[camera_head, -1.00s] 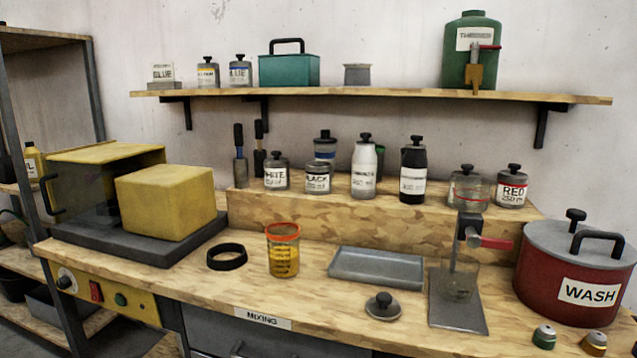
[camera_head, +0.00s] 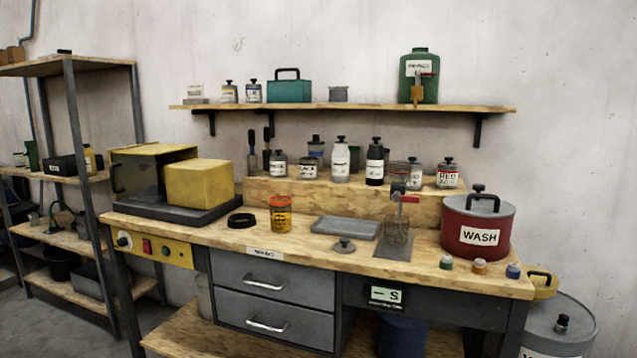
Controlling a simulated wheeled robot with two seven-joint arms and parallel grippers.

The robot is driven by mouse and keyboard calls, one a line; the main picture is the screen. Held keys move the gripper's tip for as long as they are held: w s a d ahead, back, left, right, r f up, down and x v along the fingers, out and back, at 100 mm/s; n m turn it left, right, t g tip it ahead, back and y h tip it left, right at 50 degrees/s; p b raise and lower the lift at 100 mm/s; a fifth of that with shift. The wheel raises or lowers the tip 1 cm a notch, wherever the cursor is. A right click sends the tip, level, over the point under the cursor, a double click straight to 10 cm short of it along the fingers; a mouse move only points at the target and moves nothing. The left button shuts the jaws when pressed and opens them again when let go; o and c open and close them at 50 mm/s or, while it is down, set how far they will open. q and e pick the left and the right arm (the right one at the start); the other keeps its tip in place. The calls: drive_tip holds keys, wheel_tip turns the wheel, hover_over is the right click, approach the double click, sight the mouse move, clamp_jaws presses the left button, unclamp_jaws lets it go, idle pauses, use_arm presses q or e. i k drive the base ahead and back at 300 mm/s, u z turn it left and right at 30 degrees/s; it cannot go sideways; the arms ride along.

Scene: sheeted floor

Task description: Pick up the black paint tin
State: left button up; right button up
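The black paint tin (camera_head: 308,169) is a small grey tin with a dark knobbed lid and a white label. It stands upright on the raised wooden step (camera_head: 350,197) at the back of the bench. A similar tin (camera_head: 278,164) stands to its left, a blue-banded tin (camera_head: 316,150) partly shows behind it, and a taller white bottle (camera_head: 340,160) stands to its right. Its front is unobstructed. Neither of my grippers is in view.
The bench top (camera_head: 300,243) holds a yellow block (camera_head: 200,183), an orange-lidded jar (camera_head: 280,214), a grey tray (camera_head: 345,226), a dispenser stand (camera_head: 398,228) and a red WASH pot (camera_head: 476,226). A wall shelf (camera_head: 350,106) overhangs the step. Drawers (camera_head: 272,295) are below.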

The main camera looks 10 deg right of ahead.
sight(309, 166)
drive_tip(key=u, duration=1.05)
drive_tip(key=i, duration=1.35)
drive_tip(key=z, duration=0.2)
